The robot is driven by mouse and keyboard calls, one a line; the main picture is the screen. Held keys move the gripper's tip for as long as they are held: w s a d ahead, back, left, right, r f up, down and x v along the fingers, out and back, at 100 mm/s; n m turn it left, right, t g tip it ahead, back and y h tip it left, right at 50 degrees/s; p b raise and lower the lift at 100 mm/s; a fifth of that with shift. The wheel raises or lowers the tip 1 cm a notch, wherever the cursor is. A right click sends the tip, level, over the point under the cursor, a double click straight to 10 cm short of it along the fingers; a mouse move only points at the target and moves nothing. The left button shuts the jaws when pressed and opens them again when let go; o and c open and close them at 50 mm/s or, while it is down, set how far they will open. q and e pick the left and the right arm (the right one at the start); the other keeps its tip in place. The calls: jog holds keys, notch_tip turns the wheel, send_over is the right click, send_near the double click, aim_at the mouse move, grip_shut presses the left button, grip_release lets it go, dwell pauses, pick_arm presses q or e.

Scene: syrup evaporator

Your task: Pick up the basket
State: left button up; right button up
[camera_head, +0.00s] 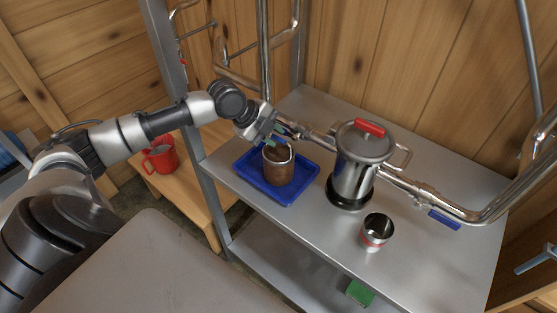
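A round brown container with a metallic rim (279,172), which looks like the basket, stands upright on a blue tray (306,182) on the metal shelf. Dark stuff shows inside its rim. My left gripper (275,147) reaches down from the upper left with its fingertips at the container's rim. Its fingers overlap the rim, and I cannot tell whether they are open or closed on it. My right gripper is out of view.
A steel pot with a red-handled lid (352,178) stands on a dark round base right of the tray. A small metal cup with a red band (376,234) stands in front. Pipes run behind and right. A red mug (160,156) sits on a wooden bench at left.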

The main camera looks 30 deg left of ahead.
aim_at(277, 138)
pick_arm(q)
jog(key=shift+x, duration=1.55)
jog(key=shift+r, duration=0.1)
grip_shut()
jog(key=shift+a, duration=0.1)
